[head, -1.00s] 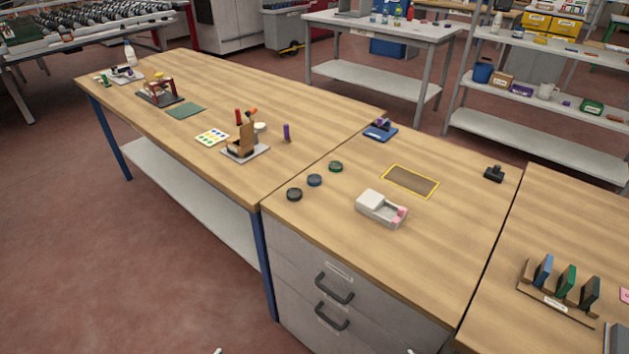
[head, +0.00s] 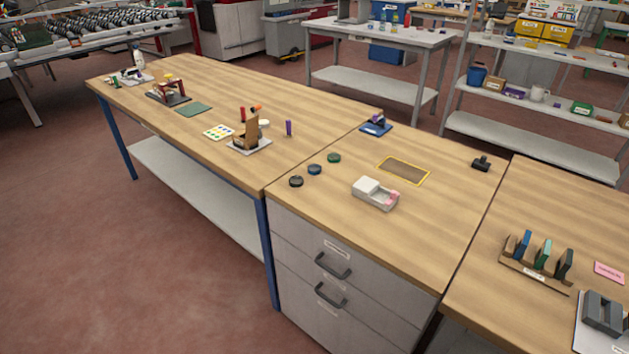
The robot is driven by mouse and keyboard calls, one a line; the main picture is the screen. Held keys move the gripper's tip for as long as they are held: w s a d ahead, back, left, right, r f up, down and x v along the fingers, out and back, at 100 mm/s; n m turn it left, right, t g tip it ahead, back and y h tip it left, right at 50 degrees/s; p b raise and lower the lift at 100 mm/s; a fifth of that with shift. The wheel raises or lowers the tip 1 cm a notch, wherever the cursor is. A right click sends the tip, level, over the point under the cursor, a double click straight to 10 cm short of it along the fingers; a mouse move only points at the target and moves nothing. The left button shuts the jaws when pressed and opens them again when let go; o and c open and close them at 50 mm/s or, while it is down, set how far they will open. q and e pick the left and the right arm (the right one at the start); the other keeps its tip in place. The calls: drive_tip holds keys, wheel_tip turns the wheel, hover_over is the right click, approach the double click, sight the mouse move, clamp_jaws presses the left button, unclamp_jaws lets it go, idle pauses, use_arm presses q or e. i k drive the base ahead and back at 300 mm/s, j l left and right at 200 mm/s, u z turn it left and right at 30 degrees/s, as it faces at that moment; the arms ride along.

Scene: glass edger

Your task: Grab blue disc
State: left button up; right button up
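The blue disc (head: 315,169) lies flat on the wooden top of the drawer cabinet, near its left edge. It sits in a row between a black disc (head: 296,181) in front and a green disc (head: 334,158) behind, with small gaps between them. Nothing covers it. Neither of my grippers shows in the head view, and nothing is touching the disc.
A white and grey tray (head: 375,194) with a pink piece stands right of the discs. A yellow-edged rectangle (head: 404,171) lies behind it. A rack of upright coloured plates (head: 538,262) stands on the right bench. The cabinet top's front area is clear.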

sight(313, 169)
drive_tip(key=k+z, duration=0.15)
drive_tip(key=z, duration=0.3)
drive_tip(key=k+l+z, duration=0.1)
drive_tip(key=z, duration=0.35)
drive_tip(key=j+z, duration=0.2)
drive_tip(key=z, duration=1.25)
drive_tip(key=k+j, duration=0.1)
drive_tip(key=j, duration=0.25)
drive_tip(key=k+j, duration=0.15)
drive_tip(key=j, duration=0.25)
drive_tip(key=k+j, duration=0.1)
drive_tip(key=j, duration=0.25)
drive_tip(key=k+j, duration=0.15)
drive_tip(key=j, duration=0.25)
drive_tip(key=k+j, duration=0.1)
drive_tip(key=j, duration=0.25)
